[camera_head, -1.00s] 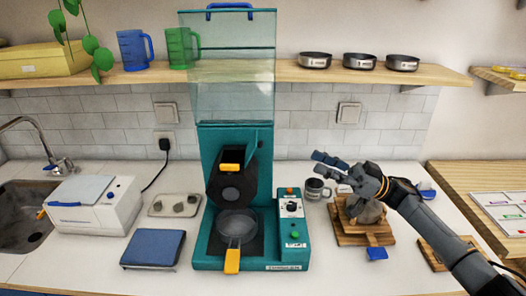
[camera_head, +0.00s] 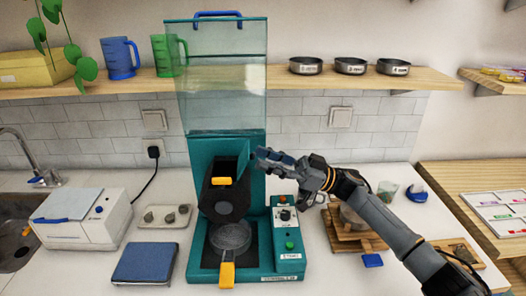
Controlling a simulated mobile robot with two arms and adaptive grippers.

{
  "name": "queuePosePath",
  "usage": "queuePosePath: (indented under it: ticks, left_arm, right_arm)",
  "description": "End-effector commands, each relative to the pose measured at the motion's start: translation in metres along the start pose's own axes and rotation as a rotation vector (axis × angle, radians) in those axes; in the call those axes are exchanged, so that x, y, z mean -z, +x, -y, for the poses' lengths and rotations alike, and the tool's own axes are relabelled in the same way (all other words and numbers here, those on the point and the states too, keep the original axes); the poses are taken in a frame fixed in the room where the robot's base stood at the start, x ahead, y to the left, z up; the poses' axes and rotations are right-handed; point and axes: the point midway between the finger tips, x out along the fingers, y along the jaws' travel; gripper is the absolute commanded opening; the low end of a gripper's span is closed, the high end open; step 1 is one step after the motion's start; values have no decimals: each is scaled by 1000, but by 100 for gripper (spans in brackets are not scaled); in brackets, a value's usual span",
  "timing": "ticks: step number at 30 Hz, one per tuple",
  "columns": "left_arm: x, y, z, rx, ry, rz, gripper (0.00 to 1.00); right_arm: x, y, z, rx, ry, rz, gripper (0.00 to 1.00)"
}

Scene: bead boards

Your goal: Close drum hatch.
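The teal machine (camera_head: 202,162) stands on the counter with a black drum (camera_head: 222,203) in its middle. The drum has a yellow handle (camera_head: 222,181) at its upper front. My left gripper is not in view.
Below the drum is a round sieve pan (camera_head: 230,237) with a yellow handle. A control box (camera_head: 288,240) is at the machine's right. A wooden stand (camera_head: 345,243) is below my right arm. A blue pad (camera_head: 146,263) and white box (camera_head: 80,222) are to the left.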

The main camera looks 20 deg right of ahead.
Motion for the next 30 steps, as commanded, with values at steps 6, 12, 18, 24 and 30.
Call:
queuePosePath:
  ticks: [6, 12, 18, 24, 30]
  left_arm:
    - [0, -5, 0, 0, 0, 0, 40]
    - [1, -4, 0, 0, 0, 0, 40]
    - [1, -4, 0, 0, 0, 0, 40]
    - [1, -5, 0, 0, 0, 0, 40]
    - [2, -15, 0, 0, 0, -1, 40]
  right_arm:
    - [0, 13, 0, -1, 0, -1, 40]
    - [0, 13, 0, -1, 0, 0, 40]
    - [0, 12, 0, -1, 0, 0, 7]
    - [0, 12, 0, -1, 0, 1, 0]
    - [4, 15, 0, -1, -1, 29, 0]
